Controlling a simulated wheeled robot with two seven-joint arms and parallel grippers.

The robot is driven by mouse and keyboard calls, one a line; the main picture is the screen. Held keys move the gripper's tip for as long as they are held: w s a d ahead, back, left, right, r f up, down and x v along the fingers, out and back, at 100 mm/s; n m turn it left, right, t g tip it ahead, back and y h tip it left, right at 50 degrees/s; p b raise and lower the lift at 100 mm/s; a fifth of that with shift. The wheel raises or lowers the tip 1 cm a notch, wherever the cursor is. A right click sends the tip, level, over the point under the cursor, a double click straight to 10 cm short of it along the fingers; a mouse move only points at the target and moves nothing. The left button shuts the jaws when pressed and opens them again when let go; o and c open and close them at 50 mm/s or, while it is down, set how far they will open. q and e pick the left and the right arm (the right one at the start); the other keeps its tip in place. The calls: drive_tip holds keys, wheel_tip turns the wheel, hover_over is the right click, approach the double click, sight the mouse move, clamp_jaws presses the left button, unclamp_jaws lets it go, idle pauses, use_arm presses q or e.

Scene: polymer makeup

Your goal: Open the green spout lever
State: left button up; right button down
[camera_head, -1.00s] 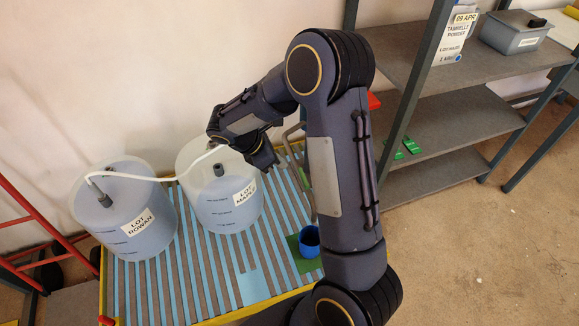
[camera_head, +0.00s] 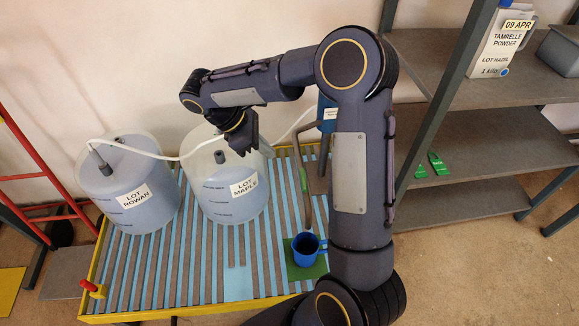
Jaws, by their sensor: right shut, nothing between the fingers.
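A small green strip (camera_head: 303,180) shows on the striped table, just left of my right arm; I cannot tell whether it is the green spout lever. No spout shows clearly, and my right arm covers part of the area beside a grey bent-tube frame (camera_head: 317,165). My right gripper (camera_head: 266,150) is shut and empty, pointing down beside the rim of the Lot Maple tank, above and left of the green strip and apart from it. A blue mug (camera_head: 306,249) stands on a green mat (camera_head: 297,271) at the table's front right. My left gripper is not in view.
The Lot Maple tank (camera_head: 222,201) and Lot Rowan tank (camera_head: 118,215) stand on the striped table (camera_head: 185,278). A white hose (camera_head: 150,153) runs across them. A blue labelled object (camera_head: 327,112) is partly behind my arm. Shelves (camera_head: 470,141) stand at right, a red ladder (camera_head: 35,178) at left.

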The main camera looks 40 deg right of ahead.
sight(302, 181)
drive_tip(key=b+x, duration=0.2)
drive_tip(key=x, duration=1.1)
drive_tip(key=shift+s+f, duration=0.1)
drive_tip(key=shift+f, duration=0.15)
